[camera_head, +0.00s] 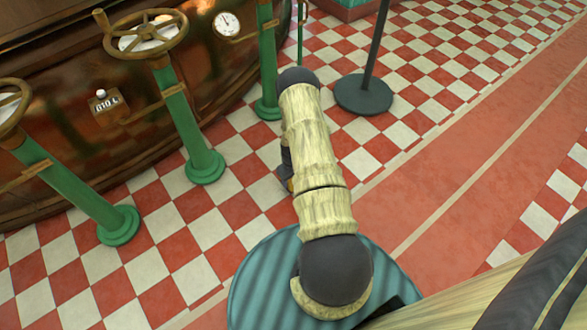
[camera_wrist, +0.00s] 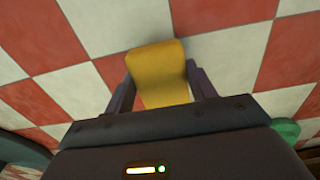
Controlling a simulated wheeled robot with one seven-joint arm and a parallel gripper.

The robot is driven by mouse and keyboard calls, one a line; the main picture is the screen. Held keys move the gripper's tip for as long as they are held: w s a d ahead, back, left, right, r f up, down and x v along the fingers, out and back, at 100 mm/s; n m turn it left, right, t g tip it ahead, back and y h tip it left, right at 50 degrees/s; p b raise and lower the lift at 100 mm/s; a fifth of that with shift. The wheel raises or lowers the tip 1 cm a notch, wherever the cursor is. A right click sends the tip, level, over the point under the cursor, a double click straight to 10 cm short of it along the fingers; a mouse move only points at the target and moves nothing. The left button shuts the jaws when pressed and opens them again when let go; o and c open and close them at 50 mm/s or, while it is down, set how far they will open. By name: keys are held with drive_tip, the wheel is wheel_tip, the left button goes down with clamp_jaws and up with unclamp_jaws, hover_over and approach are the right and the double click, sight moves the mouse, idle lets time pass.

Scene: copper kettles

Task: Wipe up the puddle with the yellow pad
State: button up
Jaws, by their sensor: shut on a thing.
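In the wrist view, the yellow pad (camera_wrist: 157,62) sits between the two dark fingers of my gripper (camera_wrist: 162,82), which is shut on it. The pad's far end sticks out past the fingertips over the red and white checked floor. I cannot tell whether the pad touches the floor. In the head view, my arm hides most of the gripper; only a dark edge and a small bit of yellow (camera_head: 290,185) show left of the arm. I cannot make out the puddle in either view.
A large copper kettle (camera_head: 60,140) stands at the left, with green posts (camera_head: 190,125) and handwheels (camera_head: 145,35) before it. A dark round stand base (camera_head: 364,95) is beyond my arm. A green thing (camera_wrist: 287,128) shows in the wrist view. The red walkway (camera_head: 450,190) at right is clear.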

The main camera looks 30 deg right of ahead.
drive_tip(key=shift+a+r+p, duration=0.1)
drive_tip(key=shift+r+p, duration=1.9)
drive_tip(key=shift+r, duration=0.6)
drive_tip(key=shift+s+r, duration=0.1)
drive_tip(key=shift+s, duration=0.05)
drive_tip(key=w+a+r+p, duration=0.1)
drive_tip(key=a+r+p, duration=0.3)
drive_tip(key=r, duration=0.9)
drive_tip(key=w+a+r+p, duration=0.1)
drive_tip(key=a+r+p, duration=0.3)
drive_tip(key=a+r, duration=0.4)
drive_tip(key=w+a+r+m+p, duration=0.1)
drive_tip(key=a+r+p, duration=0.3)
drive_tip(key=r, duration=1.5)
drive_tip(key=shift+w+a+p, duration=0.15)
drive_tip(key=shift+a+p, duration=0.2)
drive_tip(key=shift+a, duration=0.8)
